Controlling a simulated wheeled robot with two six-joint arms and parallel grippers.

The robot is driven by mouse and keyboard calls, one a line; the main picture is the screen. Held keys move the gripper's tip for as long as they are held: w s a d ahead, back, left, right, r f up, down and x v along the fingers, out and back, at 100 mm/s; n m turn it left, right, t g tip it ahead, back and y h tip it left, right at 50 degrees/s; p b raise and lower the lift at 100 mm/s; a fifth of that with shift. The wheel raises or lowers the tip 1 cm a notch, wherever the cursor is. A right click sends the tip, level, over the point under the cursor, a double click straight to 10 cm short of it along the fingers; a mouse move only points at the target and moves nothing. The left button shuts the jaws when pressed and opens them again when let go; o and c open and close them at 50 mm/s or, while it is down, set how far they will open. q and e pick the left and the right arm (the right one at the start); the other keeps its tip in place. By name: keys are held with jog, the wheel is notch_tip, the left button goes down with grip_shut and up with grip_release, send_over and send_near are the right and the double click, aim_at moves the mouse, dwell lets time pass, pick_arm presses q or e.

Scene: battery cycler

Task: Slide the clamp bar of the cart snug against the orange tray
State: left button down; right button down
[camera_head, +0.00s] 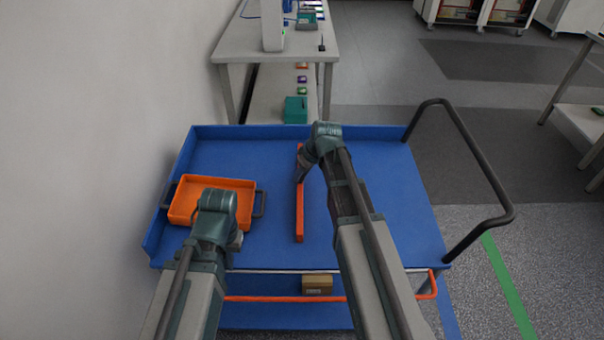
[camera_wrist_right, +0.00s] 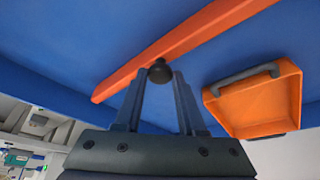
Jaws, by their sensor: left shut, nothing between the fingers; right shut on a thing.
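The orange clamp bar (camera_head: 300,217) lies lengthwise on the blue cart top (camera_head: 385,185); it also shows in the right wrist view (camera_wrist_right: 195,32). My right gripper (camera_head: 303,174) is at the bar, and in the right wrist view (camera_wrist_right: 159,78) its fingers are shut on the bar's black knob (camera_wrist_right: 160,69). The orange tray (camera_head: 220,183) with dark handles sits on the cart's left side. A strip of bare blue shows between the tray's right handle and the bar. My left gripper (camera_head: 216,203) is over the tray's front, shut and empty, its fingertips hidden by its own wrist.
A raised blue rim edges the cart top, and a black push handle (camera_head: 470,155) stands at its right. A cardboard box (camera_head: 317,284) sits on the lower level. A white wall is close on the left. A workbench (camera_head: 280,45) stands behind.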

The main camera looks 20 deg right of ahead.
dwell(0.9)
jog(key=a, duration=0.3)
jog(key=w+a, duration=0.1)
jog(key=a, duration=0.2)
jog(key=w+a, duration=0.1)
jog(key=a, duration=0.2)
jog(key=shift+w, duration=0.25)
jog(key=c, duration=0.5)
grip_release()
jog(key=shift+d, duration=0.1)
jog(key=shift+r, duration=0.1)
jog(key=p+v, duration=1.2)
jog(key=v, duration=0.1)
jog(key=shift+s+r+p, duration=0.2)
jog(key=shift+p, duration=0.15)
